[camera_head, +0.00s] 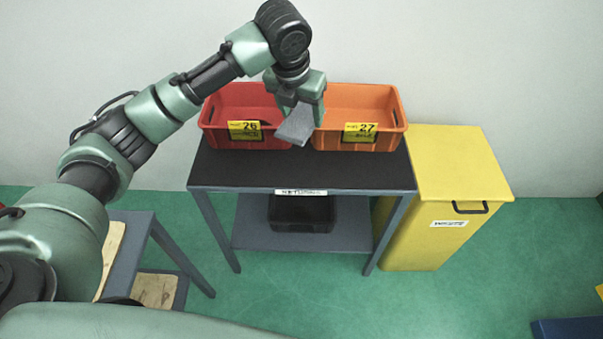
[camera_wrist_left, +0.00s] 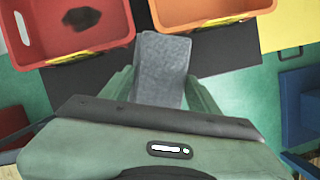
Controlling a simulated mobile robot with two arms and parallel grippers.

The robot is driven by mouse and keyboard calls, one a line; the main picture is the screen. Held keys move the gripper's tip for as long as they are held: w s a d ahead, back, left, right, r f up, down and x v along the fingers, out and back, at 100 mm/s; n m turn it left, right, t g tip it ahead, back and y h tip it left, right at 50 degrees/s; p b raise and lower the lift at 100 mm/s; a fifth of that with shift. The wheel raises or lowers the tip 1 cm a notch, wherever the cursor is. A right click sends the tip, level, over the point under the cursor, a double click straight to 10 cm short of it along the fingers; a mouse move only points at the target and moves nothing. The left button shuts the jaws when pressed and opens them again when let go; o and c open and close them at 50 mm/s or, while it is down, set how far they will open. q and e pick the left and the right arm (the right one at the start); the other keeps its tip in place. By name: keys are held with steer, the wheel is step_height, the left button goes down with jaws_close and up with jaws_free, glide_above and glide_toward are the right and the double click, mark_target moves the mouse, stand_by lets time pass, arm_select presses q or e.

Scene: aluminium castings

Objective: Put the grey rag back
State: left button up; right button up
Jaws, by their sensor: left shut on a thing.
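The grey rag (camera_head: 296,126) is held by my left gripper (camera_head: 297,103), which is shut on it. The rag hangs in front of the gap between the red bin and the orange bin, above the black table top. In the left wrist view the rag (camera_wrist_left: 162,68) sticks out flat between the fingers of my left gripper (camera_wrist_left: 160,92), towards the two bins. I cannot tell its exact height above the table. My right gripper is not in view.
A red bin (camera_head: 215,134) labelled 26, with something dark inside (camera_wrist_left: 82,18), and an orange bin (camera_head: 385,140) labelled 27 stand on the table (camera_head: 230,172). A black bin (camera_head: 301,215) sits on the lower shelf. A yellow waste bin (camera_head: 450,180) stands right.

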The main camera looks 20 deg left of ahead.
mark_target(303, 173)
arm_select(q)
step_height(303, 173, down, 19)
steer(key=shift+r, duration=0.1)
stand_by(0.3)
steer(key=o, duration=1.3)
steer(key=v, duration=1.2)
